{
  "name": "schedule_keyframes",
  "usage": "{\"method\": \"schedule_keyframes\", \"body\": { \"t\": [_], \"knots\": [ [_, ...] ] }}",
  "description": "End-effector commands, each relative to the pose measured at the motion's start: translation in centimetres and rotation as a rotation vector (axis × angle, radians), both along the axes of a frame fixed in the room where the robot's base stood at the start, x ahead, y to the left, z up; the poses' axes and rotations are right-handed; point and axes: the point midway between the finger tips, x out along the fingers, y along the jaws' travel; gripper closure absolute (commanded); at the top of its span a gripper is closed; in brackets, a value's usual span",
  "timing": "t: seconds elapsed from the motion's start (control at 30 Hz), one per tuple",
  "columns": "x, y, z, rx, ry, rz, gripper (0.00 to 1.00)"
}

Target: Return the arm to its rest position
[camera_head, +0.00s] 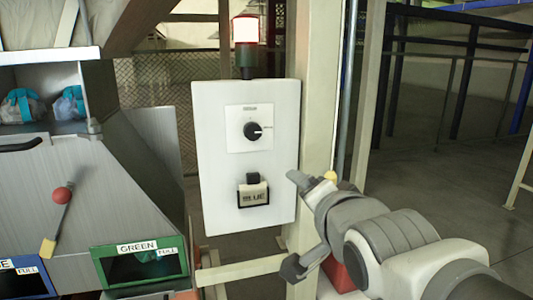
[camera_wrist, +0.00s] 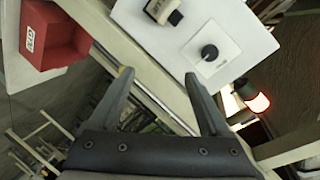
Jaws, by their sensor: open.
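My arm reaches in from the lower right of the head view. My gripper (camera_head: 292,222) is just right of the white control panel (camera_head: 217,95) and apart from it. In the wrist view, my gripper (camera_wrist: 158,82) has its two fingers spread wide with nothing between them. The panel (camera_wrist: 245,22) shows beyond the fingertips there. The panel carries a black rotary knob (camera_head: 253,131) and, below it, a dark holder labelled BLUE (camera_head: 254,195).
A lit red-and-white lamp (camera_head: 246,40) stands above the panel. A beige post (camera_head: 318,90) rises beside my arm. A grey machine with a red-knobbed lever (camera_head: 62,195) and a green-framed bin (camera_head: 138,265) is at left. A red box (camera_wrist: 60,38) shows in the wrist view.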

Motion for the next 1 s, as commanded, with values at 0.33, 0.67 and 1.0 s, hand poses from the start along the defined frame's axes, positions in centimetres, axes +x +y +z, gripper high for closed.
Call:
{"method": "schedule_keyframes", "body": {
  "t": [0.33, 0.67, 1.0],
  "knots": [
    [-7.9, -5.8, -6.7, -0.587, 0.441, 0.194, 0.19],
    [-14.0, -7.1, -9.4, -0.797, 0.654, 0.462, 0.19],
    [-14.3, -7.1, -9.6, -0.806, 0.662, 0.478, 0.50]
  ]
}}
